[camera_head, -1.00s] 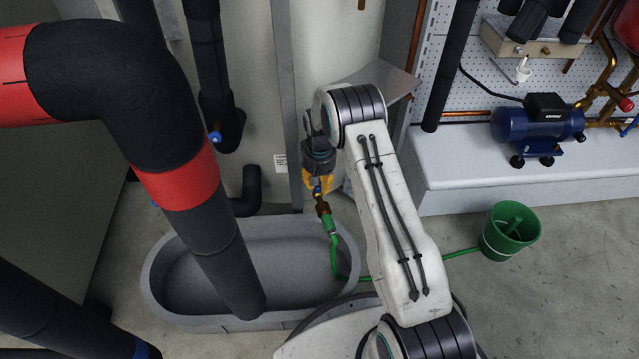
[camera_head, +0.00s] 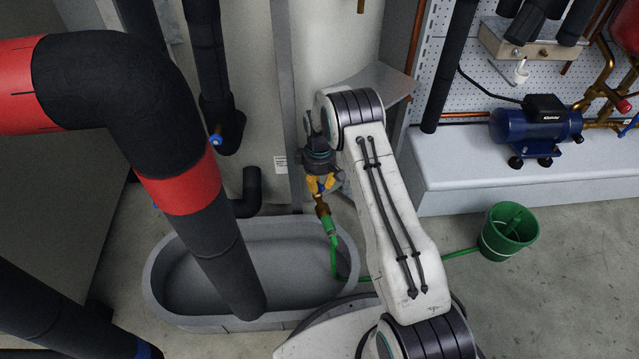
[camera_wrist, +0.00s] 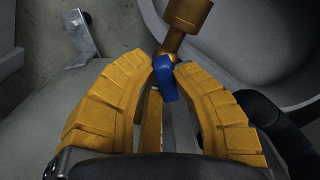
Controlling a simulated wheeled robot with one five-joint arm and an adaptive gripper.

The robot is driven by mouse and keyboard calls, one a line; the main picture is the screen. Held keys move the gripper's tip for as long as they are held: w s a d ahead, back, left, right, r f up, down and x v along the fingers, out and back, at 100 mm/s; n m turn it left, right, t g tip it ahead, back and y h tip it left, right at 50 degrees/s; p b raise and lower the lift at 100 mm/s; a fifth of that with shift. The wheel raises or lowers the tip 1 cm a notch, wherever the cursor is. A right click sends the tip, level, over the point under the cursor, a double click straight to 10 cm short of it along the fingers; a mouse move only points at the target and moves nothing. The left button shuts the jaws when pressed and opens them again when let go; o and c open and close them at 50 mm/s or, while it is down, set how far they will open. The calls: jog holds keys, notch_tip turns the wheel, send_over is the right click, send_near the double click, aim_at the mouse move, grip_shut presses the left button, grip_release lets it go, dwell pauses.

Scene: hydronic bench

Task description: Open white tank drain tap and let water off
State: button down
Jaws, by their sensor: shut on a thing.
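The drain tap has a brass body (camera_head: 322,207) and a blue handle (camera_wrist: 165,80). It sits low in front of the pale tank (camera_head: 345,40), above the right end of the grey trough. In the wrist view the brass body (camera_wrist: 187,14) lies just beyond the handle. My gripper (camera_head: 321,187) has yellow fingers. In the wrist view my gripper (camera_wrist: 165,66) is shut on the blue handle, one fingertip on each side. A green hose fitting (camera_head: 329,226) hangs below the tap. The inside of the tap is hidden, and I see no water flow.
A green hose (camera_head: 462,252) runs from the fitting to a green bucket (camera_head: 510,232) on the floor. The grey trough (camera_head: 160,305) stands below. A thick black pipe with red bands (camera_head: 185,187) crosses the left side. A blue pump (camera_head: 537,127) sits on a ledge at right.

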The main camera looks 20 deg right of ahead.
jog(key=shift+n, duration=1.1)
jog(key=c, duration=1)
grip_release()
jog(key=shift+w, duration=0.1)
notch_tip(320, 180, up, 12)
jog(key=shift+f, duration=0.1)
